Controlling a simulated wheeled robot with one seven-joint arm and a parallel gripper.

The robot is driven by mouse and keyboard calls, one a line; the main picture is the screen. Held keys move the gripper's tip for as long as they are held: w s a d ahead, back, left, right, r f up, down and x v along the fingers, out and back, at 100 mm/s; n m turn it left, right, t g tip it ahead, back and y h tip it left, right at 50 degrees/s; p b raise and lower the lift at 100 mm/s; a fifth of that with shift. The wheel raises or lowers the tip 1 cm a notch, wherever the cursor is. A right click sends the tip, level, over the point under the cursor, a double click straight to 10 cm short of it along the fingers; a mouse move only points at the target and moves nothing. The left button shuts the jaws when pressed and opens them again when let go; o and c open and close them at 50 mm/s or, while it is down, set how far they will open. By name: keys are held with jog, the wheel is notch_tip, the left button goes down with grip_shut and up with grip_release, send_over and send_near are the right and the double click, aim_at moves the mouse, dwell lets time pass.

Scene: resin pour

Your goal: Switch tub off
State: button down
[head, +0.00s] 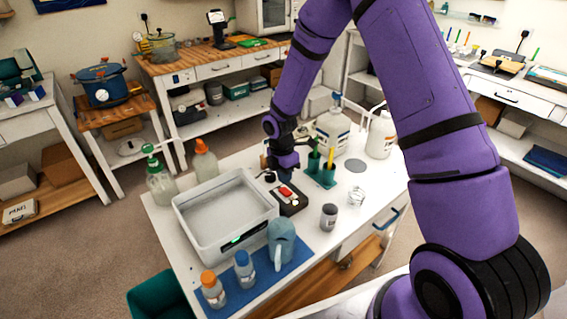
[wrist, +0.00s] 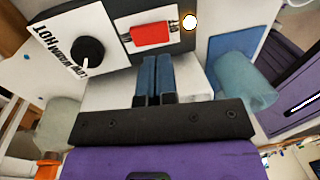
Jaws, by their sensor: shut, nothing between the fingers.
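The white tub (head: 225,205) stands on the white table, with a green light on its front rim. Beside it on the right is a dark control box (head: 291,200) with a red switch. In the wrist view the red rocker switch (wrist: 151,34) sits on a white plate, with a glowing lamp (wrist: 190,21) to its right. A black dial (wrist: 87,51) marked low, warm, hot is to its left. My gripper (wrist: 157,62) is shut and empty, its fingertips close to the red switch; contact cannot be told. It also shows in the head view (head: 284,177), over the box.
A blue mat (head: 258,285) holds two bottles and a blue jug (head: 281,243) in front of the tub. A grey cup (head: 328,217) stands right of the box. Green holders (head: 321,174) and white jugs (head: 332,132) stand behind. Two bottles stand behind the tub.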

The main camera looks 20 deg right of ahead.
aim_at(284, 191)
jog(key=shift+s+d+f, duration=0.1)
jog(key=shift+s+f, duration=0.05)
jog(key=shift+f, duration=0.95)
jog(key=shift+s+f, duration=0.15)
jog(key=shift+f, duration=0.95)
jog(key=shift+s+f, duration=0.2)
jog(key=shift+f, duration=0.05)
jog(key=shift+w, duration=0.15)
jog(key=shift+w+a+r, duration=0.1)
jog(key=shift+w+a, duration=0.1)
jog(key=shift+w, duration=0.5)
jog(key=shift+r, duration=0.1)
